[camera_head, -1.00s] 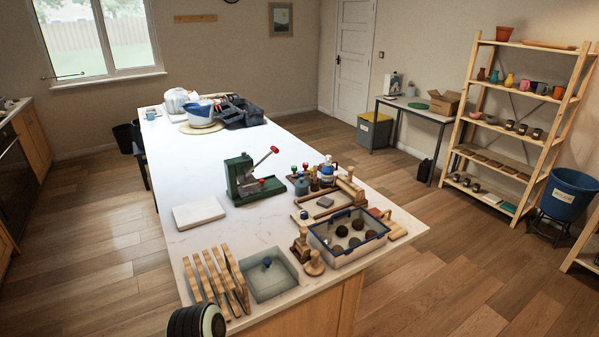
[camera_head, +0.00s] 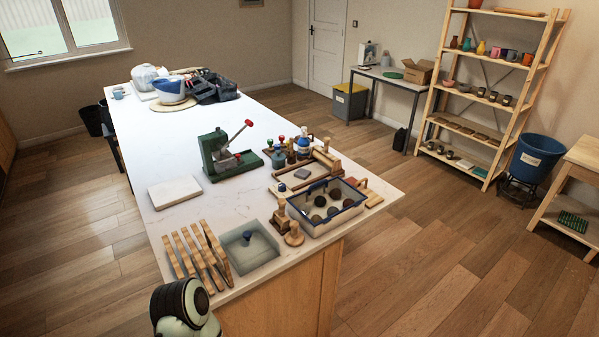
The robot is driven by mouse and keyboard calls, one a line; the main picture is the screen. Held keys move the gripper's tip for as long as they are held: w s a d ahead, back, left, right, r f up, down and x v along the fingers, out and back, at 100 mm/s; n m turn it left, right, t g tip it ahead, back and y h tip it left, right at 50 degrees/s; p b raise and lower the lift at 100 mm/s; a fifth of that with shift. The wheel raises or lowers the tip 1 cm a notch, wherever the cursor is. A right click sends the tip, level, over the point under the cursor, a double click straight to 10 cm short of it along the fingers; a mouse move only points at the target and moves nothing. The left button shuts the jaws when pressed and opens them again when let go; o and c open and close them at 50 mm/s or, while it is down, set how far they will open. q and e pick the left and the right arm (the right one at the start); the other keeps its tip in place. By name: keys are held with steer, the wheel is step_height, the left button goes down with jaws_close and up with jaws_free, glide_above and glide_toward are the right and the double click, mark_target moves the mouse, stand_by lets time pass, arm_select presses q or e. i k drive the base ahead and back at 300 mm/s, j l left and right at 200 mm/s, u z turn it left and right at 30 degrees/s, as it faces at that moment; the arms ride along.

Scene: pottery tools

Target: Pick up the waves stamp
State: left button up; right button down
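I cannot tell which item is the waves stamp, as no wave pattern can be made out. Two small wooden pieces with knob-like handles stand at the near right part of the white-topped table: one squarish (camera_head: 281,215) and one with a round base (camera_head: 294,235). A blue-knobbed piece (camera_head: 247,236) sits in a shallow grey tray (camera_head: 262,258) to their left. Bottles or stampers with coloured tops (camera_head: 278,158) stand farther back. Neither gripper is in view; only a rounded dark and pale part of my own body shows at the bottom left.
A clear blue-rimmed bin (camera_head: 340,220) with dark round lumps stands beside the wooden pieces. Wooden slats (camera_head: 200,258) lie at the near left edge. A green press (camera_head: 225,160) and pale slab (camera_head: 175,192) sit behind. The floor right of the table (camera_head: 430,250) is clear.

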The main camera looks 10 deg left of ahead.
mark_target(271, 141)
steer(key=i+l+z, duration=0.6)
steer(key=i+z, duration=0.15)
steer(key=i+l+z, duration=0.2)
steer(key=i, duration=0.55)
steer(key=i+l+z, duration=0.15)
steer(key=i, duration=0.6)
steer(key=i+j+u, duration=0.1)
steer(key=i+u, duration=1)
steer(key=u, duration=0.2)
steer(key=i+u, duration=0.25)
steer(key=u, duration=0.15)
steer(key=i+u, duration=0.3)
steer(key=u, duration=0.15)
steer(key=i+l+u, duration=0.1)
steer(key=i+u, duration=0.3)
steer(key=i+l+u, duration=0.15)
steer(key=u, duration=0.3)
steer(key=i+l+u, duration=0.2)
steer(key=u, duration=0.2)
steer(key=i+l+u, duration=0.15)
steer(key=l+u, duration=0.25)
steer(key=i+l+u, duration=0.25)
steer(key=l+u, duration=0.45)
steer(key=l, duration=0.2)
